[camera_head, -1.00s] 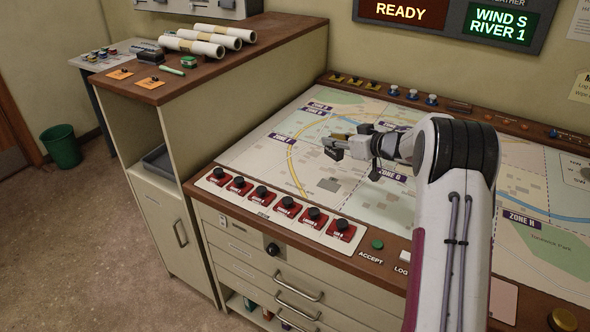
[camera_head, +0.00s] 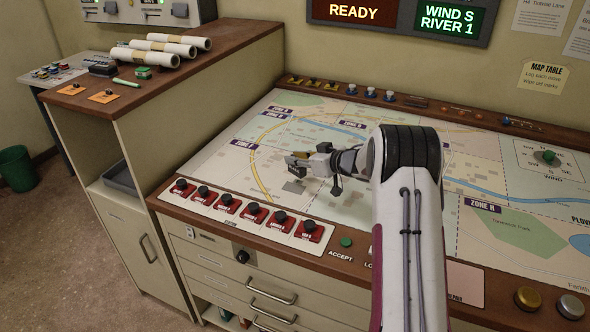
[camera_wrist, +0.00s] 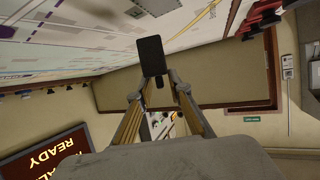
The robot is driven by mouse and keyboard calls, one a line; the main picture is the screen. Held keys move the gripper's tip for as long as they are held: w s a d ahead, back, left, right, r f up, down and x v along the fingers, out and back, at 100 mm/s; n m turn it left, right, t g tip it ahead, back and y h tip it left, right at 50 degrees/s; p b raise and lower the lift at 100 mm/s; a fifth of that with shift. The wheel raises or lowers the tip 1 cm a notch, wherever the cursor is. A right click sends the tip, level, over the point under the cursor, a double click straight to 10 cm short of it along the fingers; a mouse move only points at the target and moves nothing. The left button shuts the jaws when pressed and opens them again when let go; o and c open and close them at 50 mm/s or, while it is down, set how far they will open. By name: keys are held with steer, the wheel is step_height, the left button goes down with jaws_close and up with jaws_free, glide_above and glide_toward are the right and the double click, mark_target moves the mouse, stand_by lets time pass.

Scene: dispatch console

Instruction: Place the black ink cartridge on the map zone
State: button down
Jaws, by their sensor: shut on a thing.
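The black ink cartridge (camera_wrist: 151,57) is a dark flat block, held at the fingertips in the wrist view. In the head view it is a small dark shape (camera_head: 297,170) at the gripper's tip. My gripper (camera_head: 298,159) is shut on it, over the left front part of the map; its tan-sided fingers also show in the wrist view (camera_wrist: 159,85). The map (camera_head: 228,168) is a pale sheet divided into labelled zones, with a Zone H label (camera_head: 482,205) at the right. The cartridge appears above the map; the exact gap is unclear. My arm hides part of the map's middle.
A row of red blocks with black knobs (camera_head: 253,212) lines the console's front left edge. A green accept button (camera_head: 346,242) is right of them. Switches and buttons (camera_head: 370,93) run along the back edge. A side cabinet (camera_head: 195,75) with paper rolls (camera_head: 165,45) stands left.

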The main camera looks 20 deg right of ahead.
mark_target(297, 169)
steer(key=shift+f, duration=0.25)
steer(key=shift+f, duration=1.85)
steer(key=shift+f, duration=0.15)
steer(key=c, duration=1.8)
jaws_free()
steer(key=shift+c, duration=0.2)
steer(key=shift+s+r, duration=0.15)
steer(key=shift+r, duration=0.1)
steer(key=v, duration=1.1)
steer(key=shift+s+d, duration=0.15)
steer(key=shift+s, duration=0.15)
